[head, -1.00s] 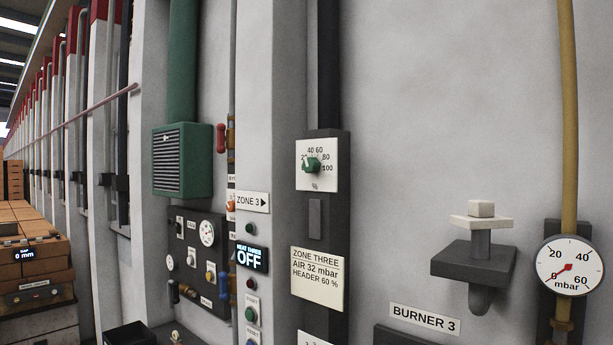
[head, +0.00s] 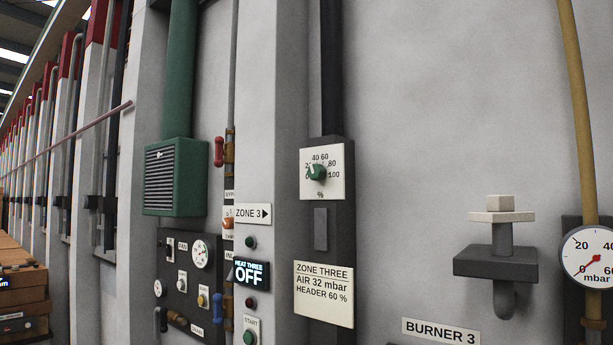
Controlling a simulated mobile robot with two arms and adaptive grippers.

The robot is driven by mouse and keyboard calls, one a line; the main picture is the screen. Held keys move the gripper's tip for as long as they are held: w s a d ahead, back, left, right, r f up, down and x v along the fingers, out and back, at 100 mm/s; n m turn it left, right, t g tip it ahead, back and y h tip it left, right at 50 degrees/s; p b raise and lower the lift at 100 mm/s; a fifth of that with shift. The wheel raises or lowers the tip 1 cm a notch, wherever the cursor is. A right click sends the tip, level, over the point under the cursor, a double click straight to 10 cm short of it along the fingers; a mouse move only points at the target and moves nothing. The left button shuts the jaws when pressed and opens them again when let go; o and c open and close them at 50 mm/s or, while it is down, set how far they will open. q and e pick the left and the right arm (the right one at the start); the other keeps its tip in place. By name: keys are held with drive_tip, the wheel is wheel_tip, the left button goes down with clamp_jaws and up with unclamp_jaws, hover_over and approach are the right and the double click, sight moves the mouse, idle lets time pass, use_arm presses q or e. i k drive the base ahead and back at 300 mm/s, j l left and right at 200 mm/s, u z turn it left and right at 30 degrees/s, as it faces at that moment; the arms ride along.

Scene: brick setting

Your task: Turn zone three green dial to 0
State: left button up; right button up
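The zone three green dial (head: 318,172) sits on a white square scale plate (head: 336,187) marked up to 100 with a % sign, on a dark vertical panel (head: 343,241). Its pointer mark is small and seems to lie toward the upper left, near the 20 mark; the exact reading cannot be told. Below it a label (head: 324,293) reads "ZONE THREE, AIR 32 mbar, HEADER 60 %". Neither of my grippers is in the head view, and nothing touches the dial.
A ZONE 3 arrow sign (head: 252,214) and a display (head: 251,273) reading "HEAT THREE OFF" are left of the dial. A burner fitting (head: 498,262) juts from the wall at right, beside a pressure gauge (head: 590,257). Plain wall lies between dial and burner.

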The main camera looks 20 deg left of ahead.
sight(316, 171)
drive_tip(key=i+j+z, duration=0.25)
drive_tip(key=j, duration=1)
drive_tip(key=j+z, duration=0.2)
drive_tip(key=j, duration=1)
